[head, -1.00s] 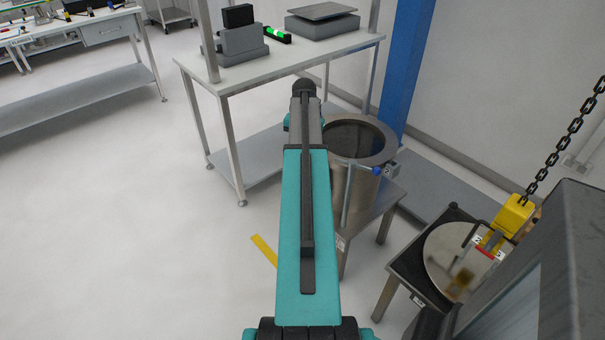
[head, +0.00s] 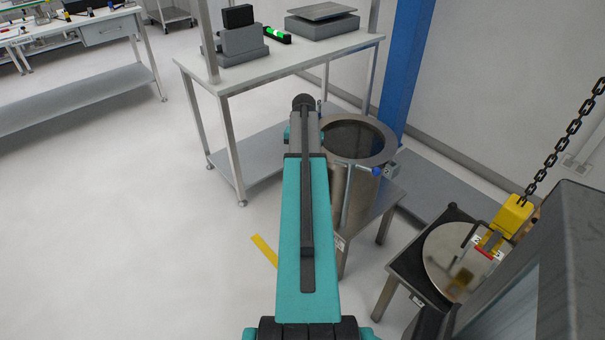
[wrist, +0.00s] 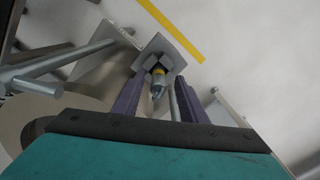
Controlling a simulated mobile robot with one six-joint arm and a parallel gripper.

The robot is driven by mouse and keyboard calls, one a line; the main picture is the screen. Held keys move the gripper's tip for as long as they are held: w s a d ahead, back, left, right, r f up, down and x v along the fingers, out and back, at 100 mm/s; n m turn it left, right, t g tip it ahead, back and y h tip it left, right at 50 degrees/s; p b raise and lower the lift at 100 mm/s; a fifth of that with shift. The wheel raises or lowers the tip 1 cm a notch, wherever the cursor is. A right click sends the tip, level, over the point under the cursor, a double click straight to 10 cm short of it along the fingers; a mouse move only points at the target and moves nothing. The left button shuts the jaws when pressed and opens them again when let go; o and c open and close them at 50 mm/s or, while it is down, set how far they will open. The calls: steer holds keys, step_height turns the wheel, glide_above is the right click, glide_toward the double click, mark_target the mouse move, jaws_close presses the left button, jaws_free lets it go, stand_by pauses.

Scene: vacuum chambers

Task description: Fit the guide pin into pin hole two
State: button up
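In the wrist view, the two purple fingers of my gripper (wrist: 158,66) reach forward, with dark pads at their tips. In the head view my teal arm hides the gripper and pin. The steel chamber (head: 361,194) with its wide round flange stands right of the arm. I cannot make out pin hole two in either view.
A round metal lid (head: 448,262) lies on a low stand at right, under a yellow hoist block (head: 507,222) on a chain. A white workbench (head: 286,58) stands behind. A blue column (head: 405,70) rises behind the chamber.

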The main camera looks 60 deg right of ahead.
steer(key=shift+f, duration=0.85)
jaws_close()
